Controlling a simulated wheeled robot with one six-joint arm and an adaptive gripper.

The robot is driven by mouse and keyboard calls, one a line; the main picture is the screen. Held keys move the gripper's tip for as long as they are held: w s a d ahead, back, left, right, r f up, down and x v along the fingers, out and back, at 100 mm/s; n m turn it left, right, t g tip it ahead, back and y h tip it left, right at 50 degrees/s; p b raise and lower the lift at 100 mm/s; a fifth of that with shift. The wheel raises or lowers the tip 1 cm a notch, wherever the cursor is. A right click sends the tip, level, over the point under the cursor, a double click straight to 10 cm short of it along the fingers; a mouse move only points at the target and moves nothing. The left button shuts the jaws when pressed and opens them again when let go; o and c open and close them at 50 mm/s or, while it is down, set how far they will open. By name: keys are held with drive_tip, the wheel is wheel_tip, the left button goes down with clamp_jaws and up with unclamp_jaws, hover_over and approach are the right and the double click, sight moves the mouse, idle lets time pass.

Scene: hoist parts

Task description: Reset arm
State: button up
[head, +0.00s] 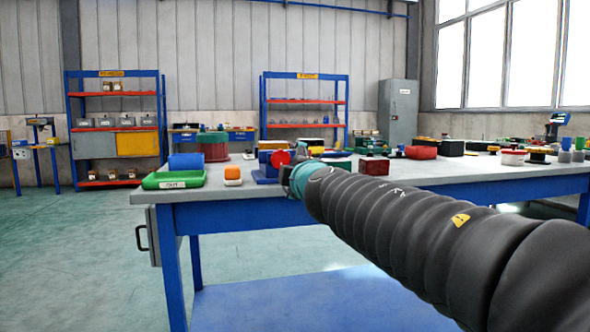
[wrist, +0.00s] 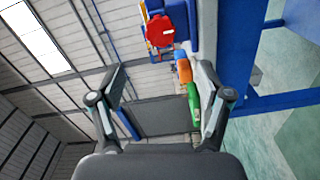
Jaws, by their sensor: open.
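My arm reaches from the lower right over the front edge of the workbench (head: 235,196) in the head view. My gripper (head: 287,178) is at its far end, small and partly hidden there, in front of a blue part with a red round face (head: 280,158). In the wrist view my gripper (wrist: 162,68) has its two fingers spread wide, with nothing held between them. Beyond the fingers the wrist view, which is tilted, shows the red round part (wrist: 168,30), an orange block (wrist: 184,70) and a green tray (wrist: 193,100).
On the bench's left end are the green tray (head: 174,180), an orange block (head: 232,175) and a blue part (head: 187,161). A dark red box (head: 374,166) and several other parts stand farther right. Blue shelves (head: 118,135) line the back wall. The floor at left is clear.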

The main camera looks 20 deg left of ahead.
idle(0.3)
drive_tip(key=s+d+f+m+g+h+p, duration=0.1)
drive_tip(key=s+d+f+m+g+h, duration=0.15)
drive_tip(key=d+f+m+h, duration=0.55)
drive_tip(key=s+d+f+m+g+h+p, duration=0.1)
drive_tip(key=s+d+f+m+h, duration=0.2)
drive_tip(key=d+f, duration=0.9)
drive_tip(key=s+d+f+m+g+y+p, duration=0.1)
drive_tip(key=s+d+f+m+g+p, duration=0.2)
drive_tip(key=s+d, duration=0.5)
drive_tip(key=s+d+f+m+g+p, duration=0.1)
drive_tip(key=s+d+f+m+g, duration=0.35)
drive_tip(key=s, duration=0.65)
drive_tip(key=s+d+r+m+t+p, duration=0.1)
drive_tip(key=s+d+r+m+p, duration=0.1)
drive_tip(key=s+d+r+m, duration=0.1)
drive_tip(key=shift+s+d+m+p, duration=0.35)
drive_tip(key=shift+s+d, duration=0.25)
drive_tip(key=shift+s, duration=0.55)
